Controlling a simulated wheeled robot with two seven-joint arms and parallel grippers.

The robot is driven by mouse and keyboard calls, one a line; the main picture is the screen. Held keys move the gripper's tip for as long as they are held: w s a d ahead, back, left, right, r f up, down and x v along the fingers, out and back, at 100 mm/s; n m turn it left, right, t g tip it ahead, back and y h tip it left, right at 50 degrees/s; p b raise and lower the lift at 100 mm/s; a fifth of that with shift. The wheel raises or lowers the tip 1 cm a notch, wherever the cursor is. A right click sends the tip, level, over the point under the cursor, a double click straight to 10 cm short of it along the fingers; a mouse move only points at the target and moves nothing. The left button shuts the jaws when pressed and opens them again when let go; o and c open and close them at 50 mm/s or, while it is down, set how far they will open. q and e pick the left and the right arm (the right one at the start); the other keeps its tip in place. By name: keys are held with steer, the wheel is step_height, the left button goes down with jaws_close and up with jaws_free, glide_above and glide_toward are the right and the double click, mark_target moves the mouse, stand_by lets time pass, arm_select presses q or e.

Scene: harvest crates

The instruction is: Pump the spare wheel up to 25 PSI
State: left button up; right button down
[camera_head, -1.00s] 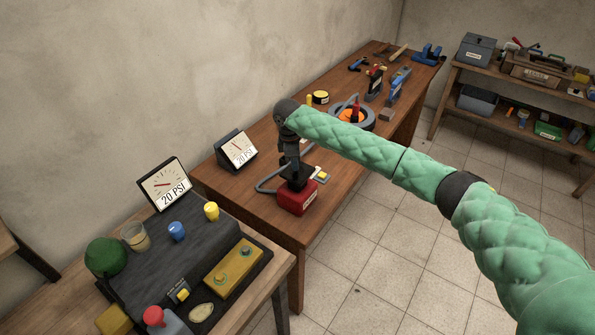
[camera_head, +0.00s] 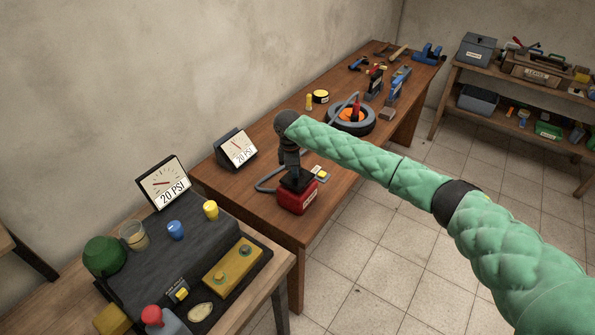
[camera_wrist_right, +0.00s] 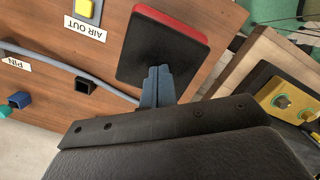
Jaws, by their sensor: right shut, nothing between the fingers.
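The red pump (camera_head: 297,198) with a black top plate stands at the near end of the brown workbench. In the right wrist view its black plate (camera_wrist_right: 160,45) has a red edge. My right gripper (camera_wrist_right: 157,88) is shut and empty, its fingertips over the plate; I cannot tell whether they touch it. In the head view my right gripper (camera_head: 296,180) points down at the pump, partly hidden by its own wrist. The spare wheel (camera_head: 365,126), a dark tyre with an orange middle, lies farther back. The bench gauge (camera_head: 237,149) and the larger gauge (camera_head: 164,184) both read 20 PSI.
A grey hose (camera_wrist_right: 80,68) runs beside the pump. A yellow button (camera_wrist_right: 87,9) labelled AIR OUT sits near it. Tools lie at the bench's far end. A nearer table (camera_head: 270,287) holds cups and a yellow block. Shelves stand at the right, with tiled floor between.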

mark_target(287, 177)
steer(key=shift+f, duration=0.75)
steer(key=shift+a+r+p, duration=0.2)
steer(key=shift+a+r, duration=0.05)
steer(key=shift+a, duration=0.35)
steer(key=shift+a+r+p, duration=0.2)
steer(key=shift+a+r, duration=0.05)
steer(key=shift+a, duration=0.7)
